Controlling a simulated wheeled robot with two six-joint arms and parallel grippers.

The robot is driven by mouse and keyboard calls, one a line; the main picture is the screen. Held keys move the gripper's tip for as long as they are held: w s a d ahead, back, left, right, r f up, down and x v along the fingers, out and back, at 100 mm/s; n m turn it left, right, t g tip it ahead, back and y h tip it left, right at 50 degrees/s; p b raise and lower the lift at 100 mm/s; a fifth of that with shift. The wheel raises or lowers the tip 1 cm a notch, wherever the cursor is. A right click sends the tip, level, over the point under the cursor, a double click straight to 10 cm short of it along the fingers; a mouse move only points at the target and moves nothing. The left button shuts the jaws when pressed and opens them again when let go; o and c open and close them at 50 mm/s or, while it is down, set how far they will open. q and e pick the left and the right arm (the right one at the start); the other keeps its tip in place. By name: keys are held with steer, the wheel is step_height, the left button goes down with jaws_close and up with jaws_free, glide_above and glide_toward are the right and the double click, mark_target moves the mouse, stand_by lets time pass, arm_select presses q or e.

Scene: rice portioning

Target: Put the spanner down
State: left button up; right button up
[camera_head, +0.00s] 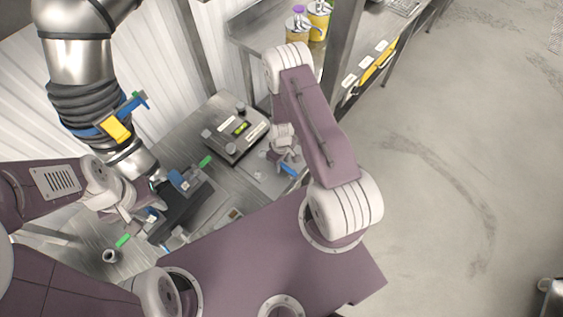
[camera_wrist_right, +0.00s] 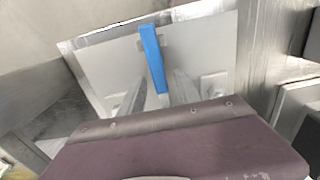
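A blue bar-shaped tool, which I take to be the spanner (camera_wrist_right: 152,55), lies over a white panel or tray (camera_wrist_right: 98,62); it also shows as a small blue piece in the head view (camera_head: 289,169). My right gripper (camera_wrist_right: 160,78) has its two fingers apart, one on each side of the tool's near end, with gaps visible. It points down in the head view (camera_head: 284,157). I cannot tell whether the tool rests fully on the white surface. My left gripper (camera_head: 140,208) is at the left by a dark box; its fingers are too small to read.
A grey scale-like device (camera_head: 236,132) stands on the metal bench behind. A dark box (camera_head: 186,207) with blue and green parts lies between my arms. A large steel pipe (camera_head: 78,62) rises at the left. Another bench with yellow containers (camera_head: 318,20) is at the back; open floor lies right.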

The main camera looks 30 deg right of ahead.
step_height(320, 180, up, 8)
steer(key=p, duration=0.7)
steer(key=shift+r, duration=0.25)
step_height(320, 180, up, 3)
steer(key=b, duration=0.2)
step_height(320, 180, up, 12)
steer(key=m, duration=0.2)
glide_above(282, 164)
steer(key=a, duration=0.2)
steer(key=s+a+r+m+t, duration=0.1)
steer(key=s+a+r+m, duration=0.2)
steer(key=s+r, duration=0.65)
step_height(282, 164, down, 18)
steer(key=w+b, duration=0.1)
steer(key=b, duration=1.7)
steer(key=shift+f, duration=0.25)
